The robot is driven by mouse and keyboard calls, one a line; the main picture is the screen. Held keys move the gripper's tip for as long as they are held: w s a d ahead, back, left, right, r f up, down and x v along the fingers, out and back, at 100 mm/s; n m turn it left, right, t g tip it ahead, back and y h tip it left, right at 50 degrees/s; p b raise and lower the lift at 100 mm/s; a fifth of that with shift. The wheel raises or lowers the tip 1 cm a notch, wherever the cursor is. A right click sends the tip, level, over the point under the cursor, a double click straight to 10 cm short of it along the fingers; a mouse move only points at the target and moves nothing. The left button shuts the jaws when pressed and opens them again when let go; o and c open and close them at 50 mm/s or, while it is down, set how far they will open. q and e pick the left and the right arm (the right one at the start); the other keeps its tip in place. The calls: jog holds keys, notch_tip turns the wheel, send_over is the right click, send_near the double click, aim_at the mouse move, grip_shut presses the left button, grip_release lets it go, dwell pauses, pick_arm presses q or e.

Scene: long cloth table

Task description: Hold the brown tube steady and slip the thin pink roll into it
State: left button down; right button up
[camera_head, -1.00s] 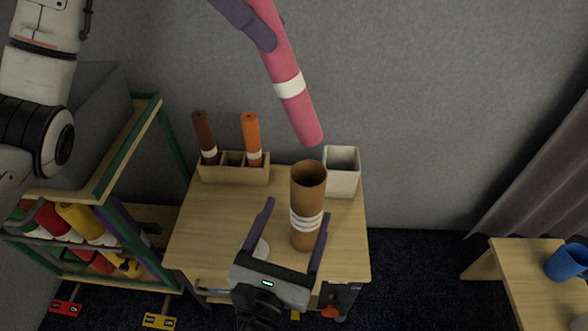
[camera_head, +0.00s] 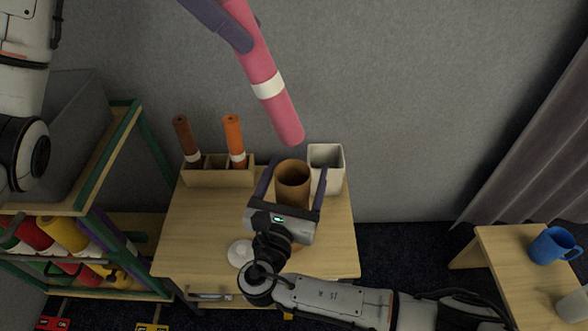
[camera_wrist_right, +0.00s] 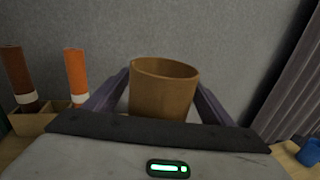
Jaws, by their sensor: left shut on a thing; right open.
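The brown tube (camera_head: 293,178) stands upright on the small wooden table, its open mouth facing up. My right gripper (camera_head: 292,180) is open, with its two fingers on either side of the tube; its body hides the tube's lower part. In the right wrist view the tube (camera_wrist_right: 162,92) stands between the two spread fingers. The thin pink roll (camera_head: 275,110) with a white band is tilted in the air, its lower end above and behind the tube's mouth. My left gripper (camera_head: 222,22) is shut on its upper part at the top edge.
A wooden holder (camera_head: 218,178) with a dark brown roll (camera_head: 186,138) and an orange roll (camera_head: 234,138) stands at the table's back left. A white square container (camera_head: 327,157) is just behind the tube. A white round disc (camera_head: 240,253) lies at the front. A shelf stands left.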

jog(key=c, duration=1.2)
pick_arm(q)
notch_tip(320, 180, down, 12)
jog(key=shift+r, duration=0.15)
jog(key=c, duration=1.7)
grip_release()
jog(key=shift+f, duration=0.2)
jog(key=o, duration=0.5)
jog(key=v, duration=1.2)
